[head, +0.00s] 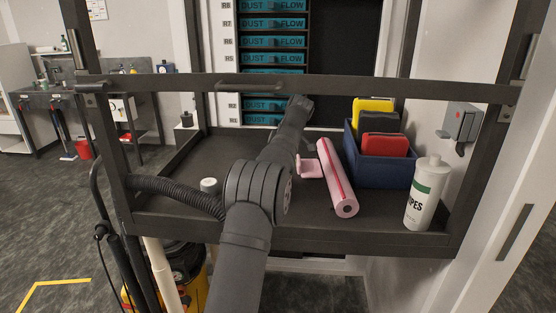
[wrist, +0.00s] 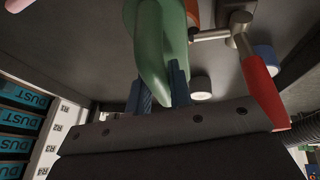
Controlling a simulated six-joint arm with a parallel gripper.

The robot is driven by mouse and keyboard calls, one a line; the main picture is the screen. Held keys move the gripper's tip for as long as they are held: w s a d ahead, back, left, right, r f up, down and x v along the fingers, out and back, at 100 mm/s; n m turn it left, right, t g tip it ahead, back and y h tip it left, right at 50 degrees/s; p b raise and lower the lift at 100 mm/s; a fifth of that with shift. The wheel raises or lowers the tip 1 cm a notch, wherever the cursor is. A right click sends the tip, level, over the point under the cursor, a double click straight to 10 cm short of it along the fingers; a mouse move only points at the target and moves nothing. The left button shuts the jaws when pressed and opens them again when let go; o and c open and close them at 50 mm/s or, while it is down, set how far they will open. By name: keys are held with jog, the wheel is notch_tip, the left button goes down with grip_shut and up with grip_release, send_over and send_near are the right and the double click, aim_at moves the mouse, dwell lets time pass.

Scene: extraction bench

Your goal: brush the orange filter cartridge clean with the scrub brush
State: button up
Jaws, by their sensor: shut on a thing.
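In the wrist view my gripper (wrist: 160,92) has blue fingers closed on a smooth green piece (wrist: 152,45), which looks like the handle of the scrub brush. No bristles show. A small orange-red patch (wrist: 193,12) sits just beside the green piece at the top edge. It may be the orange filter cartridge, but most of it is out of frame, and I cannot tell whether the two touch. In the head view my arm hides the gripper, and I make out neither the brush nor the orange cartridge there.
A red-handled metal fitting (wrist: 260,85) is close right of the green piece. On the dark bench (head: 225,150) lie a pink roll (head: 337,178) and a white round lid (head: 209,185). A blue bin (head: 382,170) and wipes bottle (head: 425,192) stand right. A dark bar (head: 390,90) crosses the front.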

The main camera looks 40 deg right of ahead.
jog(key=shift+w+a+r, duration=0.1)
jog(key=shift+w+a, duration=0.75)
jog(key=shift+s+d, duration=0.85)
jog(key=shift+f, duration=0.2)
jog(key=shift+r, duration=0.1)
jog(key=shift+r, duration=3)
